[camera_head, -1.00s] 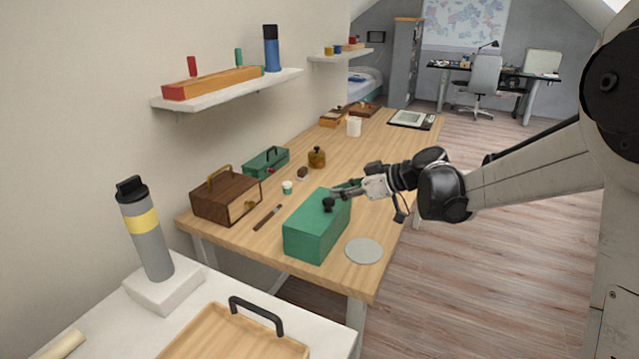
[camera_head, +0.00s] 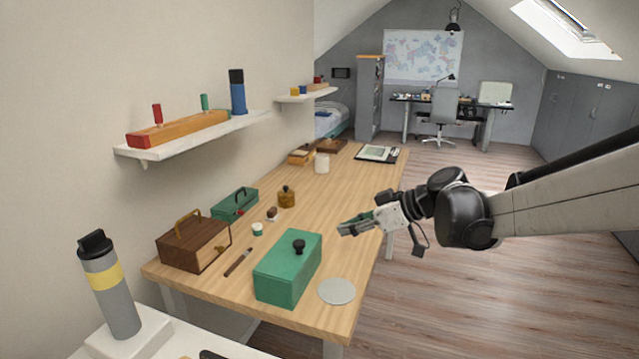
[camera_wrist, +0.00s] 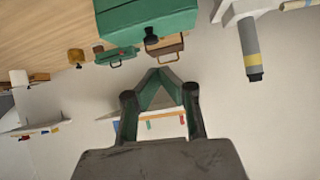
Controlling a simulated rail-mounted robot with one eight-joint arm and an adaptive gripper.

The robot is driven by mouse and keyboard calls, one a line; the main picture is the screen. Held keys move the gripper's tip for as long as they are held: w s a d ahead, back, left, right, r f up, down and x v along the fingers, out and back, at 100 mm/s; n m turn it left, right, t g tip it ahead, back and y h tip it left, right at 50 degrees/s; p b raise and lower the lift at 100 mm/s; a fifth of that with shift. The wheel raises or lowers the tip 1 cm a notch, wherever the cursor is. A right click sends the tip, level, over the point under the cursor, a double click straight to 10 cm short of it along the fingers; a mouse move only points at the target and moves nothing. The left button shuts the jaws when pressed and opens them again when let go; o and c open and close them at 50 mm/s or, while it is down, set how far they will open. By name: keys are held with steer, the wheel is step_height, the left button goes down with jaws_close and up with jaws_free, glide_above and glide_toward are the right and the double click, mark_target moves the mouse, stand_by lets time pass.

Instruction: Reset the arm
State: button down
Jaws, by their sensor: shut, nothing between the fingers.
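My gripper (camera_head: 342,232) hangs above the right edge of the wooden table (camera_head: 352,195), to the right of and above the green box. It is shut and empty; its green fingertips also meet in the wrist view (camera_wrist: 158,72). My arm reaches in from the right side of the head view. The green box (camera_head: 284,277) with its black knob (camera_head: 299,246) stands on the table, apart from the gripper. The box also shows at the top of the wrist view (camera_wrist: 150,20).
A grey disc (camera_head: 337,291) lies beside the green box. A brown case (camera_head: 190,247), a small green case (camera_head: 233,204) and a brass pot (camera_head: 286,197) stand on the table. A wall shelf (camera_head: 185,140) juts out at left. The floor (camera_head: 450,290) right of the table is clear.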

steer(key=s+d+f+m+h, duration=0.1)
steer(key=s+d+m+h, duration=0.2)
steer(key=s, duration=0.6)
steer(key=s+d+f+m+t+h, duration=0.1)
steer(key=s+d+m+h, duration=0.3)
steer(key=s, duration=0.6)
steer(key=s+d+f+m+t+h, duration=0.1)
steer(key=s+d+f+m+h, duration=0.1)
steer(key=s+d+m, duration=0.3)
steer(key=shift+s+h, duration=0.8)
steer(key=shift+s, duration=1.45)
